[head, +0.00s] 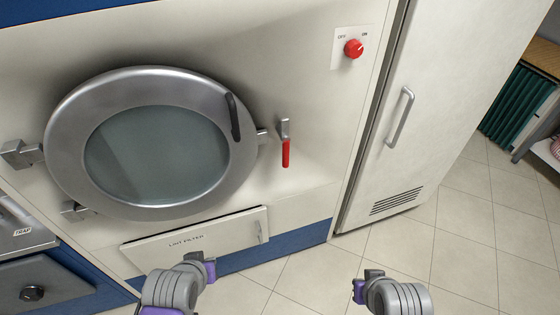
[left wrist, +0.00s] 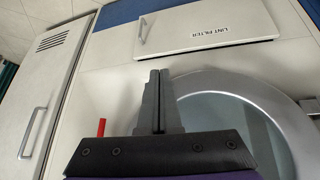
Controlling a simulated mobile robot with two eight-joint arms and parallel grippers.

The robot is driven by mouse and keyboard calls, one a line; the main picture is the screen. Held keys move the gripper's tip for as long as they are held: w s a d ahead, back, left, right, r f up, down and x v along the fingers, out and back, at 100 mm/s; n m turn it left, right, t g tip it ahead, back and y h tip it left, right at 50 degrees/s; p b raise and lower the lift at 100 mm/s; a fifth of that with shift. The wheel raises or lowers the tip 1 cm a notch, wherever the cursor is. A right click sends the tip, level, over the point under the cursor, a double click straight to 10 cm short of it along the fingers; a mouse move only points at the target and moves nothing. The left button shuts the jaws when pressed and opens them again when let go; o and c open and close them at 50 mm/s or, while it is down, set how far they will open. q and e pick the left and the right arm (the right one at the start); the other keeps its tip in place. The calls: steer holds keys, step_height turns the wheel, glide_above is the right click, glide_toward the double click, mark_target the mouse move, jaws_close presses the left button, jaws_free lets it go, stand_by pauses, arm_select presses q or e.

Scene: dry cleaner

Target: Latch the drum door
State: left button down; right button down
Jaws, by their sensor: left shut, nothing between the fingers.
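The round drum door (head: 68,150) has a grey metal ring, a glass window and a dark curved handle (head: 232,116). It appears to lie against the machine front; I cannot tell whether a small gap is left. The latch with a red lever (head: 286,153) is mounted right of the door, its lever hanging down. In the left wrist view the ring (left wrist: 265,105) and red lever (left wrist: 101,127) also show. My left gripper (head: 208,266) is shut and empty, below the door and apart from the latch. My right gripper (head: 363,286) is low over the floor; its jaws are unclear.
A lint filter panel (head: 195,240) sits under the door. A red OFF/ON knob (head: 353,48) is at upper right. A tall cabinet (head: 430,80) with a bar handle stands right of the machine. A metal unit (head: 25,240) is at lower left. The tiled floor in front is clear.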

arm_select(q)
steer(key=w+d+n+t+h+b, duration=0.2)
steer(key=w+d+n+t+b, duration=0.2)
steer(key=w, duration=0.4)
steer(key=w+d+r+n+t+h+b, duration=0.1)
steer(key=w+d+n+t+b, duration=0.3)
steer(key=w+n, duration=0.5)
steer(key=d+t+h, duration=0.1)
steer(key=t, duration=0.1)
steer(key=shift+d+r+t, duration=0.25)
steer(key=shift+d+t, duration=0.05)
steer(key=shift+t, duration=0.1)
steer(key=d+x, duration=0.2)
steer(key=x, duration=1)
steer(key=shift+d+p, duration=0.35)
steer(key=shift+d, duration=0.15)
steer(key=shift+w+d+f+n, duration=0.1)
steer(key=shift+w+n, duration=0.05)
steer(key=shift+n, duration=0.15)
